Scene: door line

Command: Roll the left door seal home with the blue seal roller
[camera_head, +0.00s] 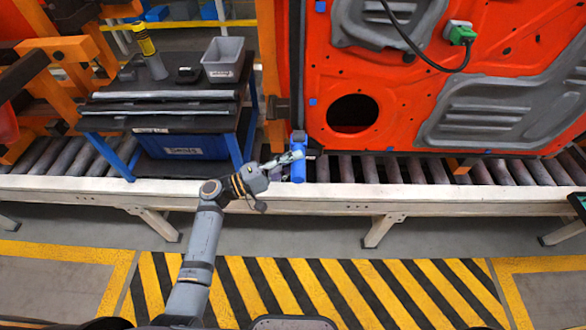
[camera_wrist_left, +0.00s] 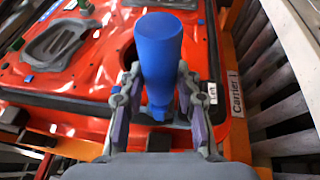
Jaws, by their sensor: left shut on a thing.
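The blue seal roller (camera_head: 298,171) is upright at the lower left corner of the orange-red door (camera_head: 325,60). My left gripper (camera_head: 292,158) is shut on it, and the left wrist view shows its blue handle (camera_wrist_left: 160,50) between the two fingers (camera_wrist_left: 155,112). The roller's working end is hidden. The door in the left wrist view (camera_wrist_left: 75,85) carries a "Left" label. A dark strip (camera_wrist_left: 55,101) runs along the door's near edge there; I cannot tell how far the seal is seated. My right gripper is not in view.
A dark cart (camera_head: 165,122) at the left bears long strips, a grey bin (camera_head: 223,60) and a yellow-black bottle-like tool (camera_head: 148,50). A roller conveyor (camera_head: 420,172) with a pale front rail runs under the door. The striped floor (camera_head: 320,285) is clear. A "Carrier 1" label (camera_wrist_left: 236,93) marks an orange post.

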